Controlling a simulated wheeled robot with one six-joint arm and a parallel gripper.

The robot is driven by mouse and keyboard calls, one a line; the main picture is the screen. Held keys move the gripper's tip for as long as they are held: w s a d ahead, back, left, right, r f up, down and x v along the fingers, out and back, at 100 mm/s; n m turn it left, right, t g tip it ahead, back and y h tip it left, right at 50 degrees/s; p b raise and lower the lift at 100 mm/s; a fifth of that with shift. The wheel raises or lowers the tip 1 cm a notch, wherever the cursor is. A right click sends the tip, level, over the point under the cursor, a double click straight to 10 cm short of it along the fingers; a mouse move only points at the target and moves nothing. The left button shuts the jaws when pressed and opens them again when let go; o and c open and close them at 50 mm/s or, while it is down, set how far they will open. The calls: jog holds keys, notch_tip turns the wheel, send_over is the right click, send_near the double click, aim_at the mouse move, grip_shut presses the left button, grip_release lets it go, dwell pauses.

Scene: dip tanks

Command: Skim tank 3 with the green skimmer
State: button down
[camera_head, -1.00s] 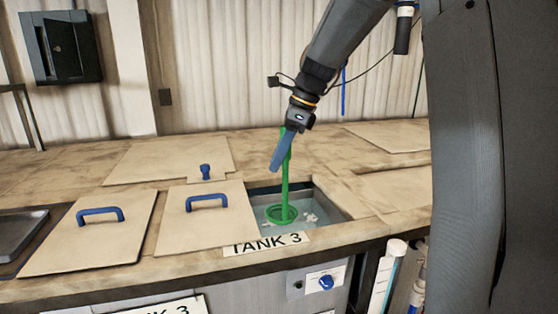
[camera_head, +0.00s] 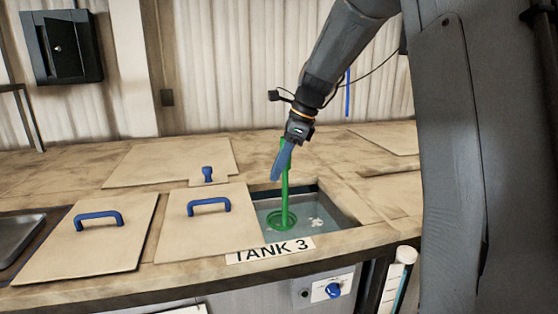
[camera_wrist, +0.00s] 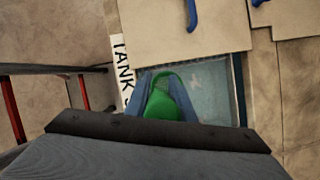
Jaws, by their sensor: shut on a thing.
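The green skimmer (camera_head: 285,190) hangs upright with its ring head low in the opening of tank 3 (camera_head: 330,208). My gripper (camera_head: 281,160) is shut on the top of its handle, above the tank. In the wrist view the skimmer (camera_wrist: 165,100) shows between the blue fingers of my gripper (camera_wrist: 163,105). Pale flecks float on the water (camera_head: 306,222), to the right of the ring. The ring looks at or just under the water surface; I cannot tell which. The label TANK 3 (camera_head: 270,250) is on the front edge.
A lid with a blue handle (camera_head: 225,232) lies left of the opening, and another lid (camera_head: 90,240) lies further left. A lid with a blue knob (camera_head: 150,160) lies behind. A control panel with a blue knob (camera_head: 333,290) is below the label.

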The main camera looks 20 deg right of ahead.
notch_tip(320, 180, down, 13)
jog(key=b, duration=0.4)
jog(key=shift+d, duration=0.1)
dwell(0.4)
